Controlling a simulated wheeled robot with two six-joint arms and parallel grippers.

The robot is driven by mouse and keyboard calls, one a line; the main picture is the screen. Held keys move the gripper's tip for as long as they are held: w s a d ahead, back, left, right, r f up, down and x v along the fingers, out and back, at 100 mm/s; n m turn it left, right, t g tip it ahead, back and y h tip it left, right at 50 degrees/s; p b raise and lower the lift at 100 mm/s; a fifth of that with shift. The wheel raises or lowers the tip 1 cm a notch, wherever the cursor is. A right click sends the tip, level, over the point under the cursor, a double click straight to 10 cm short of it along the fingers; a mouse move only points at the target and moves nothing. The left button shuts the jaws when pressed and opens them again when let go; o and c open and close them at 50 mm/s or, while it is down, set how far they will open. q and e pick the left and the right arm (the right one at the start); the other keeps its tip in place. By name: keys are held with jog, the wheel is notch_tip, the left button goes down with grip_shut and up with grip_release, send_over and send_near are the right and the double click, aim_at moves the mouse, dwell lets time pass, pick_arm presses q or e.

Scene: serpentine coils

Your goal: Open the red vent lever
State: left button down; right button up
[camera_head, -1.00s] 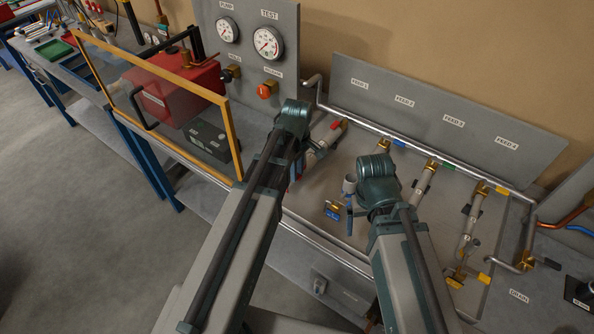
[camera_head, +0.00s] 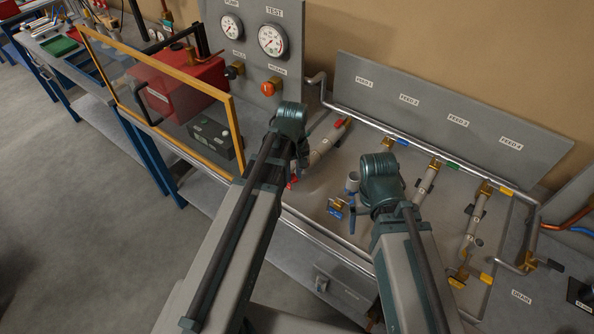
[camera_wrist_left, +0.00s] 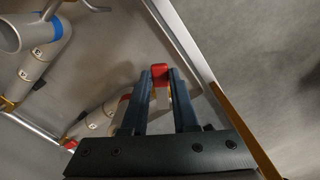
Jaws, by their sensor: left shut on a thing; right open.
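The red vent lever (camera_head: 292,184) is mostly behind my left arm in the head view; a small red part shows just below the wrist, near the panel's front edge. In the left wrist view the red lever end (camera_wrist_left: 160,73) sits between the fingertips of my left gripper (camera_wrist_left: 161,82), which is shut on it. The grey feed 1 pipe (camera_head: 327,142) with a red band runs up and right from there. My right gripper (camera_head: 354,212) is open, near a blue-tagged valve (camera_head: 335,206); its fingers are largely hidden by its wrist.
An orange-framed clear screen (camera_head: 235,140) stands left of my left arm, with a red box (camera_head: 170,90) behind it. Gauges (camera_head: 272,40) and an orange knob (camera_head: 269,88) are on the back panel. Several more pipes, including feed 3 (camera_head: 426,181), lie to the right.

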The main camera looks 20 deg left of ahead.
pick_arm(q)
jog(key=shift+s+a+m, duration=0.15)
jog(key=shift+a+m, duration=0.6)
jog(key=shift+m, duration=1.15)
jog(key=shift+s+a+m, duration=0.1)
jog(key=shift+a+m, duration=0.7)
jog(key=shift+m, duration=1.1)
jog(key=shift+s+a+m, duration=0.15)
jog(key=shift+a+m, duration=0.6)
jog(key=shift+m, duration=1.15)
jog(key=c, duration=0.7)
grip_release()
notch_tip(320, 180, up, 14)
jog(key=p, duration=1.4)
